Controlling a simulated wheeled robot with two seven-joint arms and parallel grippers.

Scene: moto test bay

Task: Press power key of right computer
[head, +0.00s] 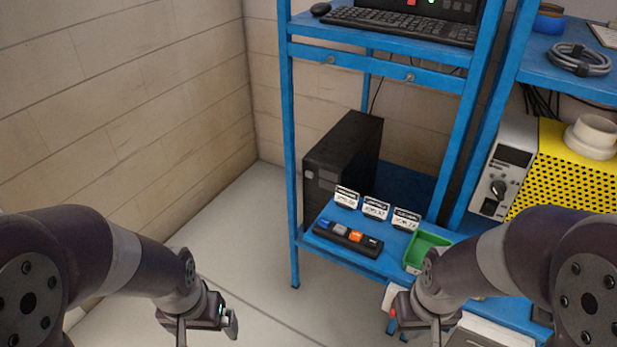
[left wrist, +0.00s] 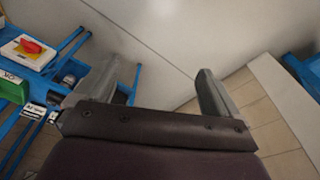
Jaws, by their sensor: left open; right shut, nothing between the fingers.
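A black computer tower (head: 345,150) stands on the lower shelf of the blue rack, its narrow front facing me. It is the only tower I see, and its power key is too small to make out. My left gripper (head: 206,325) is low in the head view, left of the rack and apart from the tower. In the left wrist view my left gripper (left wrist: 158,90) has its fingers spread wide with nothing between them. My right gripper (head: 422,318) is shut and empty, low in front of the rack's lower shelf; its fingertips are mostly cut off.
Blue rack posts (head: 289,150) flank the shelf. Small label signs (head: 376,208), a black strip of switches (head: 347,238) and a green tray (head: 427,250) lie before the tower. A yellow perforated box (head: 560,165) stands right. Floor (head: 235,235) left of the rack is clear.

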